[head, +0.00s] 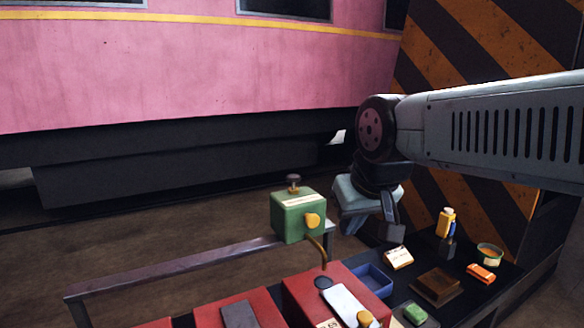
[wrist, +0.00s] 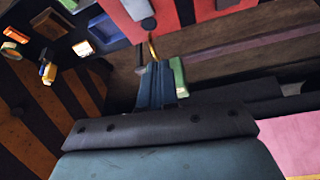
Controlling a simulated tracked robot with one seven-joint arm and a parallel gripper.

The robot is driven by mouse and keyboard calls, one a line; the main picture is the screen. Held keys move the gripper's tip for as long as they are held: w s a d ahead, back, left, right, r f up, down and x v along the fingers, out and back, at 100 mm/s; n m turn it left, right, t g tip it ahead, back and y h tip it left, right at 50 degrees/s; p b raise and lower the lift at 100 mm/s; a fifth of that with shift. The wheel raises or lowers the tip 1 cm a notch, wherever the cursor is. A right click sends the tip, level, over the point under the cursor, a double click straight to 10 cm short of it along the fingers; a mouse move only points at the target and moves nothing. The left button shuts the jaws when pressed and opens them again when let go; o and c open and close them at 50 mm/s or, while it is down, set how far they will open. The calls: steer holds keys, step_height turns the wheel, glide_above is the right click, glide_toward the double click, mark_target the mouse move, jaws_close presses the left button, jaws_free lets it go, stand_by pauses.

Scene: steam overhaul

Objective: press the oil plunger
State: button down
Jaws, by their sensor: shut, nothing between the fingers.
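A green box (head: 298,216) stands on a post at the end of a rail in the middle of the head view. A dark round plunger knob (head: 293,179) stands up from its top, and a yellow knob (head: 312,220) is on its side. My gripper (head: 352,222) is to the right of the box, pointing down, and appears apart from it. In the wrist view my gripper (wrist: 155,78) shows closed and empty fingers. Part of the green box (wrist: 179,78) shows just to the right of them; the plunger knob cannot be made out there.
Below are red boxes (head: 330,292), a blue tray (head: 371,279), a brown block (head: 435,286), an orange item (head: 481,273) and a yellow bottle (head: 445,221) on a dark bench. A striped panel (head: 485,45) stands at right. A pink carriage (head: 190,70) fills the back.

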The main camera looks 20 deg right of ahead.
step_height(320, 180, up, 12)
steer(key=n+g, duration=0.2)
glide_above(293, 176)
steer(key=s, duration=0.4)
steer(key=shift+w+d+f+y, duration=0.1)
steer(key=shift+d+y, duration=0.2)
steer(key=shift+d, duration=0.1)
steer(key=x, duration=0.8)
steer(key=s+x, duration=0.1)
steer(key=x, duration=0.3)
steer(key=shift+f, duration=1.15)
